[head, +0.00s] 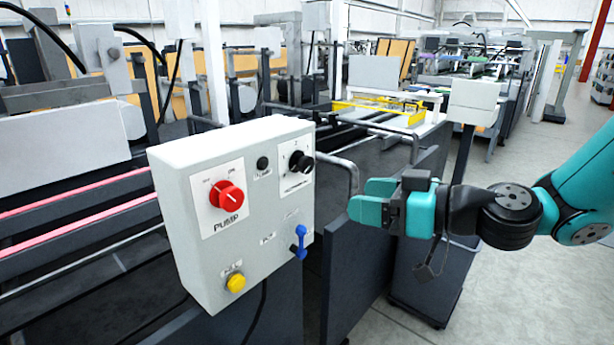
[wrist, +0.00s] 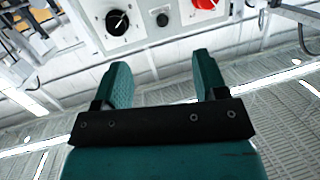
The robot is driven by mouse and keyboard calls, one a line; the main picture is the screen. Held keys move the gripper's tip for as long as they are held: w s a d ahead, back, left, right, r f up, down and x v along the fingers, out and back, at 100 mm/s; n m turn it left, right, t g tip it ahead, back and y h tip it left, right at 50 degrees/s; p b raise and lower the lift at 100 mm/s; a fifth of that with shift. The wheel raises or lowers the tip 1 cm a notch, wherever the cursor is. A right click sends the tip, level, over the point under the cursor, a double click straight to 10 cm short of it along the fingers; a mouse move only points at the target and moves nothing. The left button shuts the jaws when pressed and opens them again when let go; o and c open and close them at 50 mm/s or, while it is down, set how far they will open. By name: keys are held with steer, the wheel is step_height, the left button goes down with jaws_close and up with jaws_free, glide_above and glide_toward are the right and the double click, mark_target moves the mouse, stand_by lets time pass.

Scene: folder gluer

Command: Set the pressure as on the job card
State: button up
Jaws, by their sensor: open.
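The control box (head: 190,200) is pale grey and carries a red PUMP knob (head: 228,195) at upper left and a black dial knob (head: 301,163) on a white plate at upper right. The black knob (wrist: 117,22) and red knob (wrist: 205,4) also show in the wrist view, upside down, at the top edge. My gripper (head: 360,198) is teal, to the right of the box and apart from it. In the wrist view its two fingers (wrist: 160,82) are spread, with nothing between them. No job card can be made out. The dial's scale is too small to read.
A blue lever (head: 300,243) and a yellow button (head: 236,283) sit low on the box. A small black round part (head: 262,163) is between the knobs. A bent metal rail (head: 345,170) stands beside the box. Open floor (head: 510,260) lies to the right.

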mark_target(309, 166)
steer(key=w+d+m+t+p, duration=0.1)
steer(key=w+d+m+t, duration=0.15)
steer(key=w+t, duration=0.2)
steer(key=shift+n+g+h, duration=0.3)
steer(key=shift+n+g, duration=0.05)
steer(key=shift+n, duration=0.1)
steer(key=p+x, duration=0.3)
steer(key=x, duration=0.2)
steer(key=p+x, duration=0.4)
steer(key=x, duration=0.1)
steer(key=f+p+x, duration=0.1)
steer(key=p+x, duration=0.2)
steer(key=x, duration=0.2)
steer(key=shift+w+a, duration=0.2)
steer(key=shift+w, duration=0.15)
steer(key=shift+w+a+f+p, duration=0.1)
steer(key=shift+w+a+p, duration=0.2)
steer(key=shift+a, duration=0.1)
steer(key=c, duration=0.9)
